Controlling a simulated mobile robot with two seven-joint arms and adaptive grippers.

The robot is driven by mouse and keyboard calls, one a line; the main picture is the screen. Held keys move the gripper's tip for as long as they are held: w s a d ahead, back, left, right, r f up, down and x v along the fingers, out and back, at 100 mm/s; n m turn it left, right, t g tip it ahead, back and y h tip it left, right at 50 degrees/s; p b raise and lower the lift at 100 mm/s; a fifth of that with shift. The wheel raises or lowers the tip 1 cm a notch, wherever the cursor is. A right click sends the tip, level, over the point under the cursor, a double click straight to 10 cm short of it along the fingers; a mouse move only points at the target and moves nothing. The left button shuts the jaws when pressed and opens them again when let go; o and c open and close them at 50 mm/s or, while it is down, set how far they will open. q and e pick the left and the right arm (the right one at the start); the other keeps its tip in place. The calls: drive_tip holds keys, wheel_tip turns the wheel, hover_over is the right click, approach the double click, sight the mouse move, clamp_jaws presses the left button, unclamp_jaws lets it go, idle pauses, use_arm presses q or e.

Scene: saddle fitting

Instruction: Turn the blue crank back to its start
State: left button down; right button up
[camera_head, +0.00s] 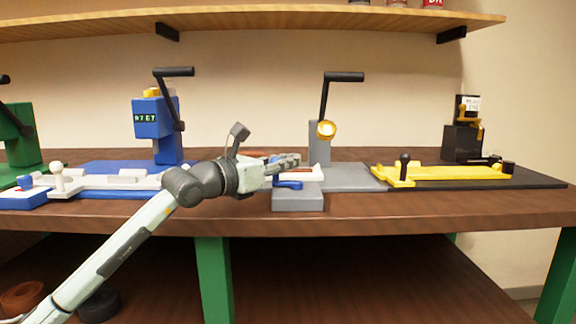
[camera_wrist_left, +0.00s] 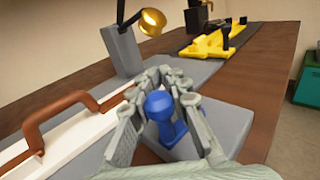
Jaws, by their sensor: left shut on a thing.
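The blue crank (camera_head: 289,184) shows at the front of the middle, grey station, low on a grey block (camera_head: 298,203). In the left wrist view its round blue knob (camera_wrist_left: 159,104) stands between the fingers, with part of its stem showing below. My left gripper (camera_head: 291,161) reaches in from the left over the grey station. In the left wrist view the fingers (camera_wrist_left: 165,110) are closed around the knob from both sides. My right gripper is not in view.
A white bar with a brown handle (camera_wrist_left: 60,120) lies beside the gripper. Behind stands a grey post with a black lever and brass cup (camera_head: 326,129). A blue press (camera_head: 155,118) is at the left, a yellow fixture (camera_head: 440,174) at the right. A shelf (camera_head: 260,18) hangs above.

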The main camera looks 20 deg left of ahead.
use_arm(q)
drive_tip(key=c, duration=1.5)
unclamp_jaws()
drive_tip(key=shift+o, duration=0.2)
drive_tip(key=v, duration=1.2)
